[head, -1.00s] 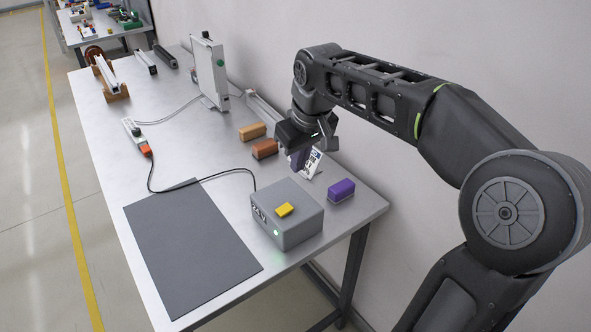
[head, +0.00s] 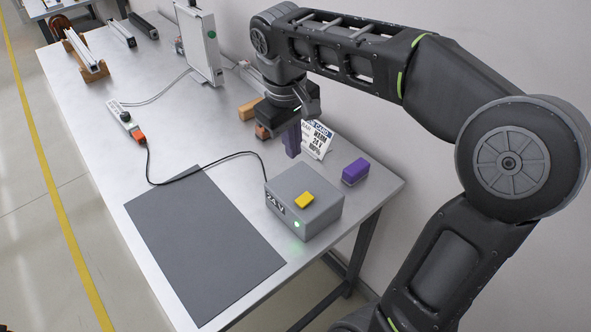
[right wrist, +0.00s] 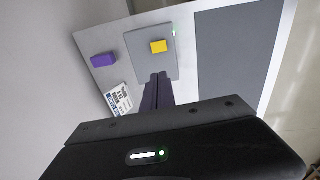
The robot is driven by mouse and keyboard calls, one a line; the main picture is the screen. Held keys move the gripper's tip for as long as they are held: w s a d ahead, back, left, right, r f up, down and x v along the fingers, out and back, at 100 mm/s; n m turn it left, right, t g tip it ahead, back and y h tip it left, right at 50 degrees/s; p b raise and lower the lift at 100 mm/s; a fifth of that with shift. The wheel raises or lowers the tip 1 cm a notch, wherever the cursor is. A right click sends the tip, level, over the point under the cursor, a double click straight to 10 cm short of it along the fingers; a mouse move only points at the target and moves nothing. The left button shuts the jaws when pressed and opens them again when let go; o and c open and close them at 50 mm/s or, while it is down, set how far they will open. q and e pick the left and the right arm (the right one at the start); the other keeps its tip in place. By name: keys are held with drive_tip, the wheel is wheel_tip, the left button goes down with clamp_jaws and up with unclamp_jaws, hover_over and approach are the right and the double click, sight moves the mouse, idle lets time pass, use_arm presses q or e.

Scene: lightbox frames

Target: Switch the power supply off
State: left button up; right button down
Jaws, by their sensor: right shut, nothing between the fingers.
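The power supply is a grey box marked 24 V (head: 318,220) near the table's front right corner. Its yellow switch (head: 304,199) is on top, and a green light glows on its front. In the right wrist view the power supply (right wrist: 137,47) and its yellow switch (right wrist: 158,46) lie just beyond the fingertips. My right gripper (head: 292,154) has purple fingers, pressed together and empty, pointing down behind the box and apart from the switch. The fingers also show in the right wrist view (right wrist: 158,76). My left gripper is out of view.
A purple block (head: 355,171) stands right of the box, and a printed card (head: 317,141) leans close by the gripper. Orange (head: 247,109) and brown blocks are partly hidden behind the gripper.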

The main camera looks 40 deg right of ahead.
drive_tip(key=shift+s+d, duration=0.25)
drive_tip(key=shift+s, duration=0.5)
drive_tip(key=shift+w, duration=0.1)
drive_tip(key=b, duration=0.4)
approach(306, 196)
drive_tip(key=f, duration=0.6)
drive_tip(key=shift+w+d+f+p, duration=0.25)
drive_tip(key=shift+d+f+p, duration=0.1)
drive_tip(key=shift+f+p, duration=0.05)
